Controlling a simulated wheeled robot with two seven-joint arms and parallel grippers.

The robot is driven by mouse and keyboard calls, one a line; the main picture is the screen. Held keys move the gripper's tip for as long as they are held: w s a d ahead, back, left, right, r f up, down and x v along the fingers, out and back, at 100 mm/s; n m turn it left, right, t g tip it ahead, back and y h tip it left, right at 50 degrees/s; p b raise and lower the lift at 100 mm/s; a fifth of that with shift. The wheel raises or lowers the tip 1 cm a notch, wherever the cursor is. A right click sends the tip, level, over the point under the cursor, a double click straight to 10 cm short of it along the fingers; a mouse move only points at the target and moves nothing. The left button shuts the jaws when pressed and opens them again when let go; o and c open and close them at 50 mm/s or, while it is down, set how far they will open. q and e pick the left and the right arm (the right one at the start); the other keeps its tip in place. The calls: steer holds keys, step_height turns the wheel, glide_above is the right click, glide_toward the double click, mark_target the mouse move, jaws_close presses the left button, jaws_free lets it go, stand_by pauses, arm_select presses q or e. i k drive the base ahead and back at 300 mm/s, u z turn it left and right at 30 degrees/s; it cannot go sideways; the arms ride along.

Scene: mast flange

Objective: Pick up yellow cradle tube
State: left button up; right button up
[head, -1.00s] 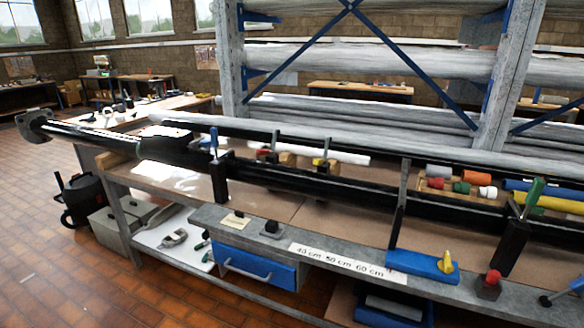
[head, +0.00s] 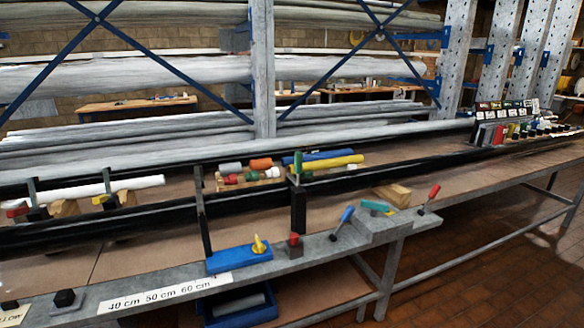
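The yellow tube (head: 333,164) lies on the bench behind the long black rail, in the middle of the head view. It lies lengthwise, slightly tilted in the picture, just in front of a blue tube (head: 313,156). Its left end is close to a post with a green-handled clamp (head: 297,163). A wooden cradle (head: 250,179) with short red, green, white and orange pieces sits to its left. Whether a cradle supports the yellow tube is too small to tell. Neither of my grippers shows in the head view.
The black rail (head: 400,162) runs along the bench in front of the tube. A blue block with a yellow knob (head: 239,259) and several coloured-handled tools stand on the front ledge. A grey pipe rack (head: 262,70) rises behind. Open brick floor (head: 480,255) lies at the right.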

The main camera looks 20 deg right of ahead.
mark_target(341, 162)
steer(key=k, duration=1.25)
steer(key=z, duration=0.45)
steer(key=i, duration=0.35)
steer(key=z, duration=1.2)
steer(key=i, duration=1)
steer(key=z, duration=0.95)
steer(key=i, duration=1.95)
steer(key=u, duration=0.4)
steer(key=i, duration=1.1)
steer(key=u, duration=1.45)
steer(key=i, duration=0.85)
steer(key=u, duration=0.9)
